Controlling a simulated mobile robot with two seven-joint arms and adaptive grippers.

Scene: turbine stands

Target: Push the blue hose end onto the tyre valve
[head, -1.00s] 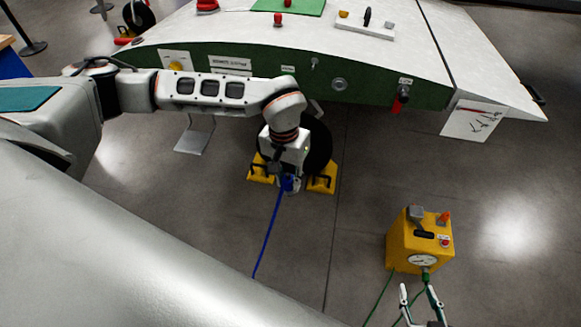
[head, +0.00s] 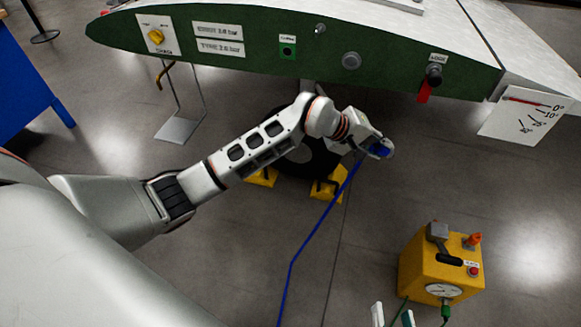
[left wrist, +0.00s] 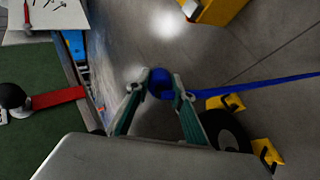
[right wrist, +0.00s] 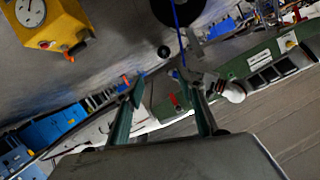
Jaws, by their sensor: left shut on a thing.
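My left gripper (head: 380,149) is shut on the blue hose end (head: 377,151), held to the right of the tyre (head: 318,165) and apart from it. In the left wrist view the blue hose end (left wrist: 160,84) sits between the fingertips, and the hose runs off to the right past the dark tyre (left wrist: 228,130). My left forearm covers part of the tyre in the head view. I cannot make out the valve in any view. My right gripper (head: 392,315) shows only by its tips at the bottom edge; in the right wrist view (right wrist: 162,80) its fingers are apart and empty.
Yellow chocks (head: 327,190) stand by the tyre. The green and white wing-shaped body (head: 300,55) overhangs it. A yellow box with a gauge (head: 440,268) and green hose stands at lower right. The blue hose (head: 318,228) trails over open grey floor.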

